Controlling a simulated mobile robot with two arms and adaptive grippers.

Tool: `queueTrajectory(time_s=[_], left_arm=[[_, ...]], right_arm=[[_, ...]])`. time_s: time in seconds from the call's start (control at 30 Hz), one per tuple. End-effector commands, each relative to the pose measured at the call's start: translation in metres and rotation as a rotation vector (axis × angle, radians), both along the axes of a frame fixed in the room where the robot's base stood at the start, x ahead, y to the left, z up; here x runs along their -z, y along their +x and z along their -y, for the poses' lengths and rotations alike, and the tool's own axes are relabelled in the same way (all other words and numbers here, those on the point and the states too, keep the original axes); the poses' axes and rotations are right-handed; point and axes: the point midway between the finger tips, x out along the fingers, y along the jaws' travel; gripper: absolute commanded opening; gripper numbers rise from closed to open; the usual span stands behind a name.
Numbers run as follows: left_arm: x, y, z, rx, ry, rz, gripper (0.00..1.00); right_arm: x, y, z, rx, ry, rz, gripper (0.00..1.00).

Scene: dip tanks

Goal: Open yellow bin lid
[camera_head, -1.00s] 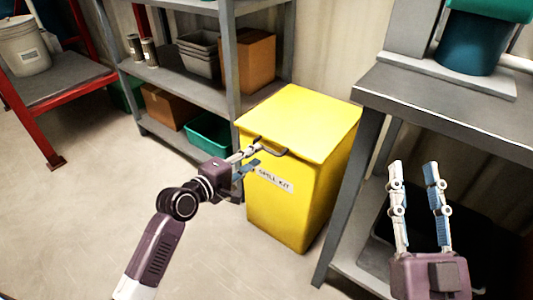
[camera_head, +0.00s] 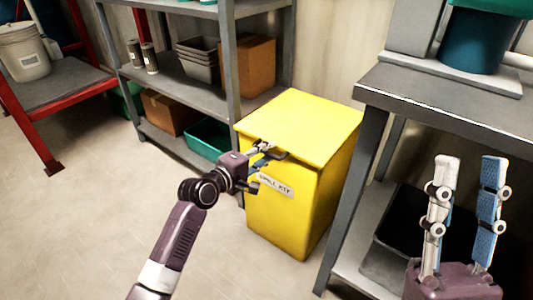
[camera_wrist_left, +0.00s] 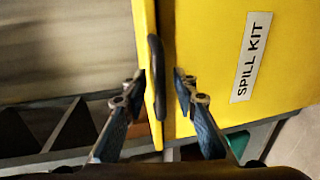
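The yellow bin (camera_head: 290,215) stands on the floor, with a "SPILL KIT" label on its front. Its yellow lid (camera_head: 305,122) lies flat and shut on top. A dark handle (camera_wrist_left: 157,85) sticks out at the lid's front edge. My left gripper (camera_head: 270,154) is at this handle in the head view. In the left wrist view my left gripper (camera_wrist_left: 160,76) is open, with one finger on each side of the handle and gaps visible. My right gripper (camera_head: 467,165) is open and empty at the lower right, away from the bin.
A grey shelf rack (camera_head: 190,95) with trays, boxes and cans stands behind and left of the bin. A grey metal table (camera_head: 450,105) stands close on the right. A red-framed stand (camera_head: 60,88) is at far left. The floor (camera_head: 85,230) in front is clear.

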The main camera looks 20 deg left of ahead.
Motion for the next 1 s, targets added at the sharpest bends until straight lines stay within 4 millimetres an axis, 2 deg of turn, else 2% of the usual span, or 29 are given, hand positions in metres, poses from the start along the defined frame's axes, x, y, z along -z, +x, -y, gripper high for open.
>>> queueTrajectory(time_s=[0.07,0.3,0.77,0.87,1.0], left_arm=[[0.000,0.000,0.000,0.000,0.000,0.000,0.24],[0.000,0.000,0.000,0.000,0.000,0.000,0.00],[0.000,-0.001,0.000,0.000,0.001,-0.002,0.00],[-0.002,-0.001,0.000,0.000,0.001,-0.004,0.00],[-0.005,-0.003,0.000,0.000,0.003,-0.009,0.00]], right_arm=[[0.000,0.000,0.000,0.000,0.000,-0.001,0.34],[0.000,0.000,0.000,0.000,0.000,-0.001,0.34],[0.000,0.002,-0.001,0.000,-0.002,-0.008,0.34],[0.003,0.009,-0.002,0.002,-0.014,-0.044,0.34],[0.016,0.030,-0.005,0.010,-0.047,-0.153,0.34]])
